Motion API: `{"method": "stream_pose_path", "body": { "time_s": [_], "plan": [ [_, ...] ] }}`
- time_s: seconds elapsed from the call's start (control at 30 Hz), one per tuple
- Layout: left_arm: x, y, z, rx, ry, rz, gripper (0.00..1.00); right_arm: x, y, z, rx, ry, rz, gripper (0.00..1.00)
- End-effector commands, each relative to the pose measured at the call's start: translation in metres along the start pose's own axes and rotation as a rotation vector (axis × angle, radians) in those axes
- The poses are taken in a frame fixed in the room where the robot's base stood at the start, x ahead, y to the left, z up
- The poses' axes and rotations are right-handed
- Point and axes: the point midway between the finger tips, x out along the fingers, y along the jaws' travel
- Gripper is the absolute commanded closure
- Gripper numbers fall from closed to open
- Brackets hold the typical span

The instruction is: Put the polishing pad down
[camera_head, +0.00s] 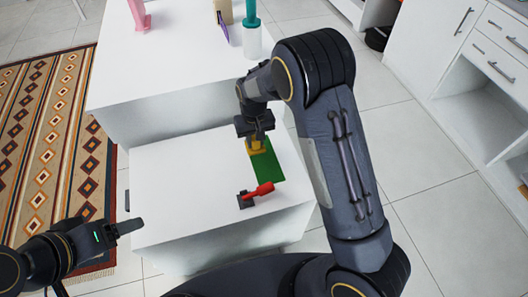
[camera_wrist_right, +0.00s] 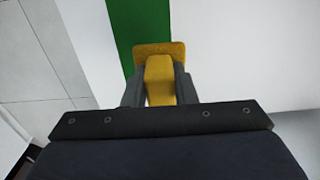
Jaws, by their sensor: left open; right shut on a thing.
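A green strip (camera_head: 267,166) lies on the white surface right by the pad. I cannot tell whether the pad touches the strip. My left gripper (camera_head: 122,230) is open and empty, off the left side of the lower white surface (camera_head: 180,190).
A red-handled tool (camera_head: 258,193) with a dark base lies near the front right edge. On the higher white surface (camera_head: 180,60) stand a pink object (camera_head: 139,16), a teal-and-white bottle (camera_head: 252,36) and a beige block (camera_head: 223,11). White drawers (camera_head: 490,60) stand at the right.

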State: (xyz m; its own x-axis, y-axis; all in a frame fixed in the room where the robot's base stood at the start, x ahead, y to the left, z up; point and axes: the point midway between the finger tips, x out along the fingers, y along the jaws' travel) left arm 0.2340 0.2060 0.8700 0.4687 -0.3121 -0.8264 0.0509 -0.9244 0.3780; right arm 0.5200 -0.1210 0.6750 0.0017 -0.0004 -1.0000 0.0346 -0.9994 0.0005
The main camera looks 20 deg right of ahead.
Motion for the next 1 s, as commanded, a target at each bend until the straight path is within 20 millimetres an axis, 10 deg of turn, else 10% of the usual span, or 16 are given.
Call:
{"method": "stream_pose_path", "body": {
  "time_s": [0.6,0.97,1.0],
  "plan": [
    [0.008,-0.004,0.004,0.000,0.000,0.000,0.29,0.063,0.027,0.007,0.000,0.000,0.000,1.00],
    [0.010,-0.005,0.005,0.000,0.000,0.000,0.29,0.068,0.026,0.007,0.000,0.002,-0.001,1.00],
    [0.009,-0.004,0.004,0.000,0.000,0.000,0.29,0.066,0.026,0.007,0.000,0.002,-0.001,0.70]
  ]
}}
